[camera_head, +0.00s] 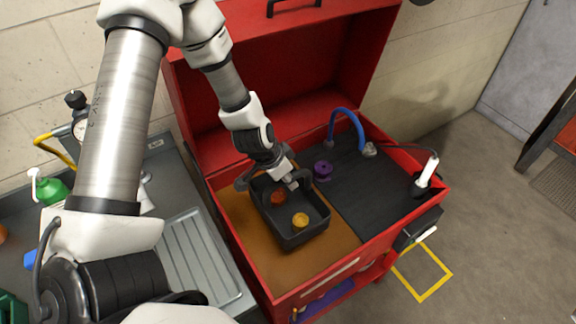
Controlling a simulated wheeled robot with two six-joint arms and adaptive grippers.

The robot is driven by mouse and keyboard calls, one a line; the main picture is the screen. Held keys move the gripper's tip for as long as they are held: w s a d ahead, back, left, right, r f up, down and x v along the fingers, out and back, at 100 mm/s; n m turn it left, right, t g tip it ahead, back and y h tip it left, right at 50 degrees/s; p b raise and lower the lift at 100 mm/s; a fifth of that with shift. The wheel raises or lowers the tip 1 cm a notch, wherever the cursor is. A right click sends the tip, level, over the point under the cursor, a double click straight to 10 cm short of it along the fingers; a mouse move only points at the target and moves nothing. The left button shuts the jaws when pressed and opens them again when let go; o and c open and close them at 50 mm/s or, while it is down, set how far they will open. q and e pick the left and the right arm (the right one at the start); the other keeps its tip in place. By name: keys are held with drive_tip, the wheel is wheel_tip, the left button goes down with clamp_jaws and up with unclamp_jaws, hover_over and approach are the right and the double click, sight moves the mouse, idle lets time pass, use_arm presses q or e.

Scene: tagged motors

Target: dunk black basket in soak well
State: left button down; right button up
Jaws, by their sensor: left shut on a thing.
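The black basket (307,238) holds an orange-brown part (278,197) and a yellow part (300,220). It is over the brown liquid of the soak well (331,256) in the left half of the red parts washer. I cannot tell how deep the basket sits in the liquid. My left gripper (291,182) is shut on the basket at its far side, seen from above. My right gripper is not in view.
The washer's red lid (290,75) stands open behind. A dark shelf (375,185) right of the well carries a purple part (322,170), a blue hose (347,113) and a white-handled brush (428,170). A grey bench with a ribbed drainer (200,262) and a green bottle (52,190) is at left.

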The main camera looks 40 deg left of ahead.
use_arm(q)
drive_tip(key=shift+r+p, duration=2.25)
drive_tip(key=shift+r, duration=0.45)
drive_tip(key=shift+w, duration=0.1)
drive_tip(key=shift+f, duration=0.1)
